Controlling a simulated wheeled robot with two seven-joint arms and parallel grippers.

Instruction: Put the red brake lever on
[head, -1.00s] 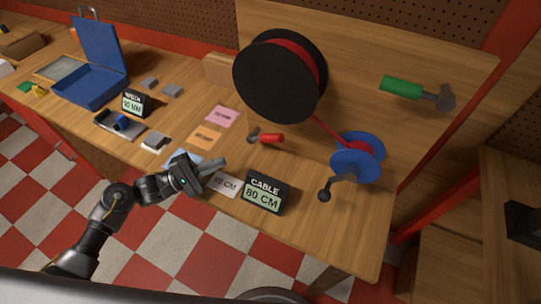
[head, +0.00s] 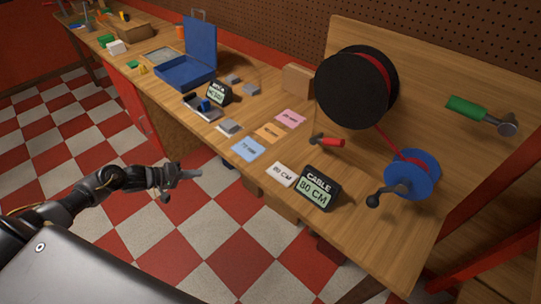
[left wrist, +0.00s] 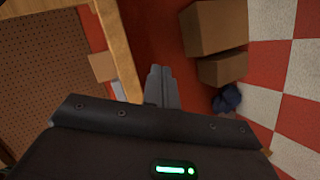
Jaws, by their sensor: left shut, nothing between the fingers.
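A red cable runs from this reel to a blue reel (head: 412,175) with a dark crank. My left gripper (head: 198,173) is shut and empty. It is out over the checkered floor, in front of the bench edge and well to the left of the lever. Its closed fingers also show in the left wrist view (left wrist: 160,86). The lever is not seen in that view. My right gripper is out of view.
A green-handled tool (head: 480,115) is on the upright board. Pink, orange, blue and white cards lie along the bench (head: 265,190), beside the "CABLE 80 CM" display (head: 318,187). A blue open case (head: 184,72) stands farther left. Cardboard boxes (left wrist: 216,27) show below in the wrist view.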

